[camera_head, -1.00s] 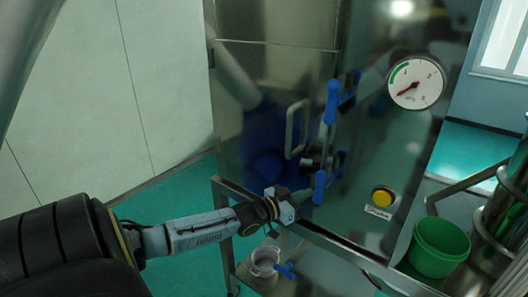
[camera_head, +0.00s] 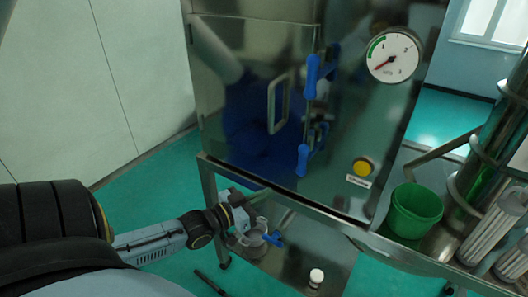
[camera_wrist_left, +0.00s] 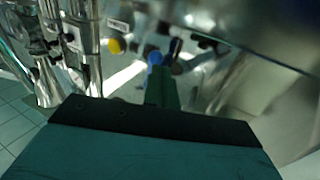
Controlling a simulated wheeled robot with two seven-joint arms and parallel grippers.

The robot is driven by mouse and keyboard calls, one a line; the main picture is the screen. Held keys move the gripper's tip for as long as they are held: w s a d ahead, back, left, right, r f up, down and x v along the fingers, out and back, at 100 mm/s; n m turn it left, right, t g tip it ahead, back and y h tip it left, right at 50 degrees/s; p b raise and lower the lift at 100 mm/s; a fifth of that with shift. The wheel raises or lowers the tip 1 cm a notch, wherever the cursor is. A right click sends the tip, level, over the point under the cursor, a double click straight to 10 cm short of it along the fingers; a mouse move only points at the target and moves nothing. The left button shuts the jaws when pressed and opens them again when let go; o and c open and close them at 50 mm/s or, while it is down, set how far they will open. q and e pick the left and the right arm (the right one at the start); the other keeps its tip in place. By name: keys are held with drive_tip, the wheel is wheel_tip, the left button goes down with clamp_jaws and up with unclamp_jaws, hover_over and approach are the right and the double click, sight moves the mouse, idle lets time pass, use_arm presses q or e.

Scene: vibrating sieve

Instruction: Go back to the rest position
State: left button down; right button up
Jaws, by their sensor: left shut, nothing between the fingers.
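My left gripper (camera_head: 258,198) reaches in from the lower left in the head view, in front of the lower edge of the steel cabinet (camera_head: 222,130). Its fingers are together with nothing between them. In the left wrist view the shut fingers (camera_wrist_left: 163,85) point toward the blurred machine front. The gripper is below the blue-ended door handle (camera_head: 305,110) and looks apart from it. My right gripper is in neither view.
The cabinet front carries a gauge (camera_head: 393,55) and a yellow button (camera_head: 364,166). A green bucket (camera_head: 415,210) stands at the right beside steel pipework. A container with a blue valve (camera_head: 272,238) is on the lower shelf. Green floor (camera_head: 145,190) is open at left.

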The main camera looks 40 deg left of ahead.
use_arm(q)
drive_tip(key=shift+s+f, duration=0.1)
drive_tip(key=shift+s, duration=0.05)
drive_tip(key=s+a+f+n+g+y+b, duration=0.15)
drive_tip(key=s+f+g+b, duration=0.3)
drive_tip(key=f, duration=1.25)
drive_tip(key=s+f+g+y+b, duration=0.25)
drive_tip(key=s+f, duration=0.35)
drive_tip(key=f, duration=1.1)
drive_tip(key=s+d+f+g+b, duration=0.2)
drive_tip(key=s+d+f, duration=0.3)
drive_tip(key=s+f, duration=0.3)
drive_tip(key=s+d+f+m+g+b, duration=0.1)
drive_tip(key=s+d+f+g+b, duration=0.2)
drive_tip(key=s+f, duration=0.6)
drive_tip(key=s+d+f+m+g+b, duration=0.1)
drive_tip(key=s+d+f+g+b, duration=0.1)
drive_tip(key=s+d+f+g, duration=0.2)
drive_tip(key=s+d+f, duration=0.3)
drive_tip(key=s+f, duration=0.2)
drive_tip(key=shift+s+d+f+g+h+b, duration=0.15)
drive_tip(key=shift+d+f+g+h+b, duration=0.1)
drive_tip(key=shift+f+g+h+b, duration=0.15)
